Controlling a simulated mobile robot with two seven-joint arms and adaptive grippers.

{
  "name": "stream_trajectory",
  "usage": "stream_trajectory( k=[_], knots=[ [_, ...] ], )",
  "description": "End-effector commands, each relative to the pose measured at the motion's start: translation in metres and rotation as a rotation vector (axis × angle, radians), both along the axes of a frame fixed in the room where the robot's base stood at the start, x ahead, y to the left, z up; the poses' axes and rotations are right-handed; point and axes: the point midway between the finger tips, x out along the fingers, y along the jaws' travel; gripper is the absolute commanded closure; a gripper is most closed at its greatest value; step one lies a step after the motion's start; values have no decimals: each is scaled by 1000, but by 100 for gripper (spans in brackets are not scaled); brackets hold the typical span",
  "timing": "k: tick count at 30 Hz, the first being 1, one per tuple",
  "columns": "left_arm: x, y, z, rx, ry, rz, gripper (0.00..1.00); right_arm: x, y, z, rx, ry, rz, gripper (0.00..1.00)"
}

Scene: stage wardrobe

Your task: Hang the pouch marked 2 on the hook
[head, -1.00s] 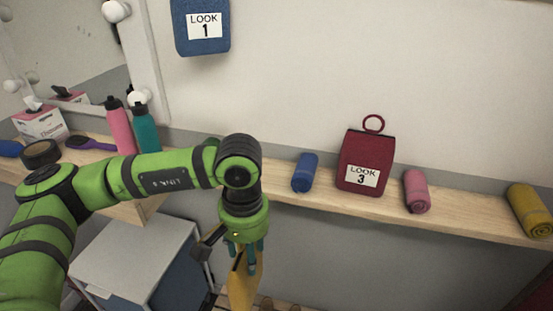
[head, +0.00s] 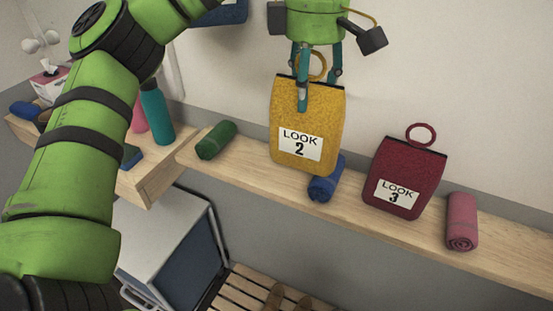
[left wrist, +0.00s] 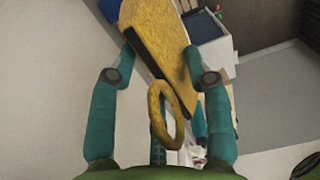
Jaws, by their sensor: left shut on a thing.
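The yellow pouch marked 2 (head: 310,115) hangs upright in my left gripper (head: 318,82), with its label facing the camera. The gripper is shut on the pouch's top, near its ring (head: 318,64). In the head view the pouch's lower edge overlaps the blue roll on the shelf. The left wrist view shows the pouch (left wrist: 158,30) between my teal fingers (left wrist: 158,62), with the ring (left wrist: 165,115) towards the palm. My right gripper is not in view.
The wooden shelf (head: 245,172) carries a green roll (head: 216,140), a blue roll (head: 323,185), the red pouch marked 3 (head: 406,172) and a pink roll (head: 461,220). A blue pouch (head: 224,12) shows partly at the top edge. The wall above the shelf is bare at right.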

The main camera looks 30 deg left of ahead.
Motion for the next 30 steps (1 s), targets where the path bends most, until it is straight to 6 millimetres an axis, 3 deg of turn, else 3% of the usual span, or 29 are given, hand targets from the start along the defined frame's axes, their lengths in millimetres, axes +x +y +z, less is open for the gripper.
stream_trajectory(
  k=[11, 24, 30],
  knots=[
    [4, 7, -4, -1, 1, 6, 100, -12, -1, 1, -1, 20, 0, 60],
    [49, 86, -55, 1, 3, 7, 100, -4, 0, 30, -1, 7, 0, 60],
    [59, 100, -69, 0, 0, 2, 100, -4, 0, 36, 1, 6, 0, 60]
  ],
)
